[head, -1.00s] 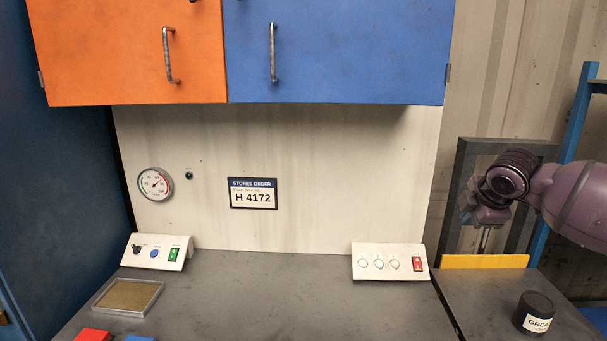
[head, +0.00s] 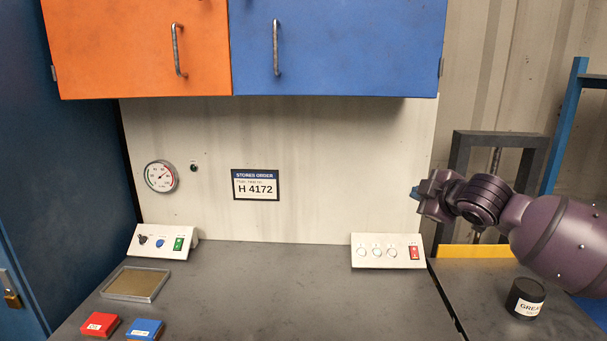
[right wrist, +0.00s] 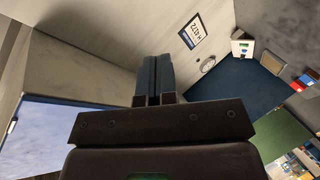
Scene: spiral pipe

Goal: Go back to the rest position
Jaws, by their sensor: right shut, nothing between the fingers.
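My right gripper (head: 416,193) is in the head view at the right, its arm coming in from the right edge. It is raised in front of the wall panel's right edge, above the right switch box (head: 388,251), apart from everything. In the right wrist view its two fingers (right wrist: 152,82) are together with nothing between them. My left gripper shows in neither view.
The grey bench (head: 290,290) is mostly clear. A tray (head: 158,284), a red block (head: 100,325) and a blue block (head: 145,329) lie at its left. A black grease tin (head: 525,299) stands at the right. Orange (head: 135,50) and blue (head: 335,48) cupboards hang above.

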